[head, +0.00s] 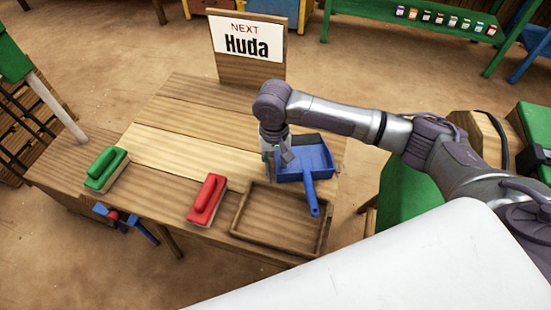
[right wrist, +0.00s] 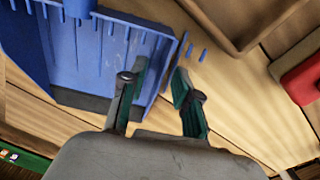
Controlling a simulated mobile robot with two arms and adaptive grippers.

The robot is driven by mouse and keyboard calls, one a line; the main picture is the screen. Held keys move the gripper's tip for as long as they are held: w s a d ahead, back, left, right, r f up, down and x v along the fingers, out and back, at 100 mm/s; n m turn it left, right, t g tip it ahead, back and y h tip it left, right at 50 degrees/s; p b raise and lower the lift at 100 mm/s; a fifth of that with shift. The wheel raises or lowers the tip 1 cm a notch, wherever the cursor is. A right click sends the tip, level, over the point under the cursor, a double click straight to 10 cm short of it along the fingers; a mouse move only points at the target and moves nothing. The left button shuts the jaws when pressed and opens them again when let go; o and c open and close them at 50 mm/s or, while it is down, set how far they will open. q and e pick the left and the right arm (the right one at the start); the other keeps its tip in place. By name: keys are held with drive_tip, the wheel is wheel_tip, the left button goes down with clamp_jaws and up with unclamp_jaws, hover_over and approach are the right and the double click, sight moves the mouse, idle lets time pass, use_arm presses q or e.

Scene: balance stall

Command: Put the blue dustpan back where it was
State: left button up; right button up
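The blue dustpan (head: 318,162) lies at the right end of the wooden table, its handle (head: 311,195) reaching over the tray's right corner. In the right wrist view the dustpan's ribbed pan (right wrist: 95,60) fills the upper left. My right gripper (head: 278,157) is at the pan's left side, pointing down. In the wrist view its fingertips (right wrist: 160,72) are apart, one over the pan and one outside its side wall, with gaps showing between them. Short blue marks (right wrist: 190,50) show on the tabletop beside the pan. My left gripper is out of view.
A wooden tray (head: 240,215) sits at the table's front right. A red brush (head: 207,199) and a green brush (head: 106,168) lie to its left. A "NEXT Huda" sign (head: 247,42) stands at the back edge. The table's middle (head: 180,150) is clear.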

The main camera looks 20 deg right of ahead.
wheel_tip(320, 180, up, 12)
drive_tip(key=shift+a+r+p, duration=0.15)
drive_tip(key=shift+p, duration=0.25)
idle(0.5)
